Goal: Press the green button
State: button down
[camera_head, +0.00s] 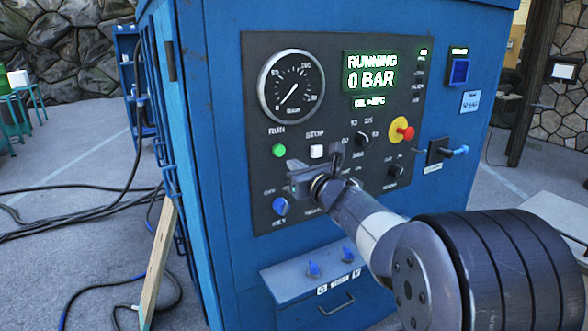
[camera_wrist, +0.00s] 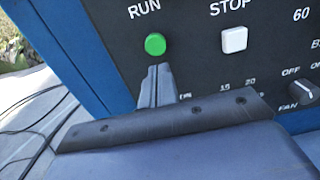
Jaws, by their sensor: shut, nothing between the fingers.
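The green button (camera_head: 279,150) sits under the RUN label on the black control panel of a blue machine. It also shows in the wrist view (camera_wrist: 155,44), uncovered. My gripper (camera_head: 292,165) is shut and empty, with its fingers pointing at the panel. In the wrist view the fingertips (camera_wrist: 159,68) appear just below the green button. I cannot tell whether they touch it or the panel. The display (camera_head: 371,74) reads RUNNING and 0 BAR.
A white STOP button (camera_head: 316,151) is right of the green one. A red knob on yellow (camera_head: 402,130) and several rotary knobs share the panel. A gauge (camera_head: 291,87) is above. Cables lie on the floor at left.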

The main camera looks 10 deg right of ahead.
jog(key=b+v, duration=0.1)
jog(key=v, duration=0.7)
